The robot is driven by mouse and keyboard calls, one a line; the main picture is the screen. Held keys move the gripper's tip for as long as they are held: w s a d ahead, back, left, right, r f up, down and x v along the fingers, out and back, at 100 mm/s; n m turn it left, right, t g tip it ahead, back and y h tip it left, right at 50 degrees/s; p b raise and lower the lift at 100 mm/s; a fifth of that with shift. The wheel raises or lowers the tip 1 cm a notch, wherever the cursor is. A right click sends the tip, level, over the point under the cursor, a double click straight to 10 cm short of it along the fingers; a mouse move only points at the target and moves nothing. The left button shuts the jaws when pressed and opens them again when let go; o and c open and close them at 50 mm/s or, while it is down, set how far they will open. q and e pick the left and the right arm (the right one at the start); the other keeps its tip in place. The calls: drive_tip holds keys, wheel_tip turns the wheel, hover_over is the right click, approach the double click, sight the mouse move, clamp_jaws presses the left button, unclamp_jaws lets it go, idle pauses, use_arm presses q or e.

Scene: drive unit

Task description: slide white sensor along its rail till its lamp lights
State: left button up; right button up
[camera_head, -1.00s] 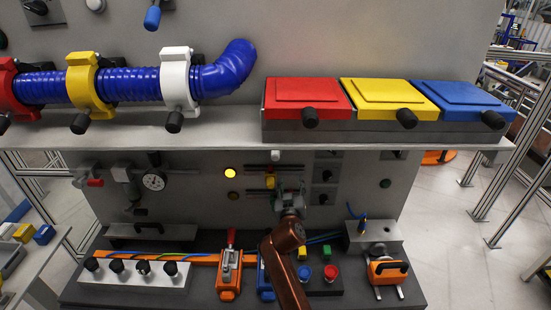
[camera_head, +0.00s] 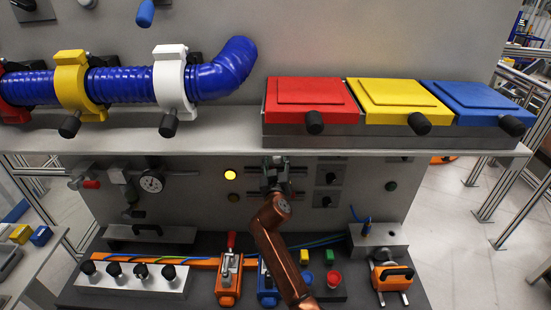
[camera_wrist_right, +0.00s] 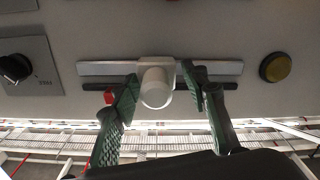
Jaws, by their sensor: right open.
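The white sensor (camera_wrist_right: 157,82) sits on its metal rail (camera_wrist_right: 215,68) in the right wrist view, near the rail's middle. My right gripper (camera_wrist_right: 160,83) is open, with one finger on each side of the sensor; I cannot tell whether either touches it. A round yellow lamp (camera_wrist_right: 275,67) beside the rail's right end looks dull. In the head view my right gripper (camera_head: 275,168) is at the panel just under the shelf and hides the sensor. Two yellow lamps show left of it; the upper one (camera_head: 230,175) looks brighter than the lower one (camera_head: 233,197). My left gripper is out of view.
The shelf (camera_head: 215,140) overhangs close above my right gripper. Black knobs (camera_head: 326,178) are to the right on the panel, and a gauge (camera_head: 151,183) is to the left.

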drive_tip(key=shift+d, duration=0.25)
drive_tip(key=shift+c, duration=0.2)
drive_tip(key=shift+d, duration=0.1)
drive_tip(key=c, duration=0.3)
clamp_jaws()
